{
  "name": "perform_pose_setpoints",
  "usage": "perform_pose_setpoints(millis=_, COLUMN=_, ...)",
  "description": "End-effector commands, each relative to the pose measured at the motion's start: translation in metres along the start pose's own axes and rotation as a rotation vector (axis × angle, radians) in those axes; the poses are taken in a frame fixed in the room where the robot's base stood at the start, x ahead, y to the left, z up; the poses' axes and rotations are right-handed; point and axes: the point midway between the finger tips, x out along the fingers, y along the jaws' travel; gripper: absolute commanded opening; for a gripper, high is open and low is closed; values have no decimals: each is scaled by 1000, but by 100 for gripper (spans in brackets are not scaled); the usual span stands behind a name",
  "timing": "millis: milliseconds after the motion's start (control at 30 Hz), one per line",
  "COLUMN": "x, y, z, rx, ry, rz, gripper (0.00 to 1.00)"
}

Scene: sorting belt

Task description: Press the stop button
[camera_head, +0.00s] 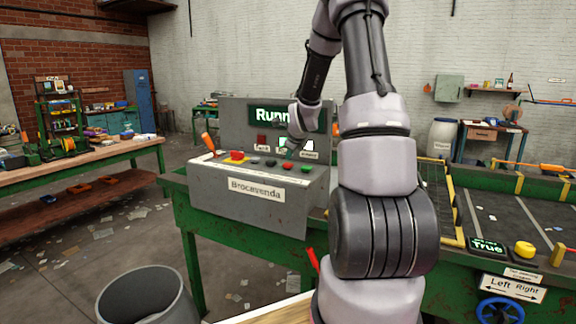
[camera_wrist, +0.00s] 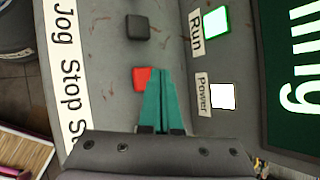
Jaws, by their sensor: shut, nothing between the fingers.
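The stop button is a red square button (camera_wrist: 141,78) beside the "Stop" label in the wrist view. In the head view it is the small red button (camera_head: 287,166) on the sloped top of the grey console (camera_head: 212,186). My gripper (camera_wrist: 163,72) has its teal fingers shut together with nothing between them. The fingertips lie over or right beside the button's right edge in the wrist view and hide part of it. I cannot tell whether they touch it. In the head view my gripper (camera_head: 290,154) is just above the button.
A black button (camera_wrist: 138,26) sits by "Jog"; a green button (camera_head: 305,169) is beside the red one. A larger red button (camera_head: 237,156) and orange-handled lever (camera_head: 207,141) are at left. The display (camera_head: 272,114) shows "Runn..." behind my arm. The Run lamp (camera_wrist: 215,22) glows green.

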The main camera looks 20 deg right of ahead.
Motion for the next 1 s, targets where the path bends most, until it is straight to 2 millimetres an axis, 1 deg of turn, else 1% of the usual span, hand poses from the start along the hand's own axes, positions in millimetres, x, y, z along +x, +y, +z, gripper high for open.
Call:
perform_pose_setpoints(millis=500, x=0, y=0, z=0, rx=0, ry=0, rz=0, gripper=0)
perform_pose_setpoints(millis=800, x=6, y=4, z=-5, rx=2, ry=1, rz=0, gripper=0)
perform_pose_setpoints(millis=1000, x=6, y=4, z=-4, rx=0, ry=0, rz=0, gripper=0)
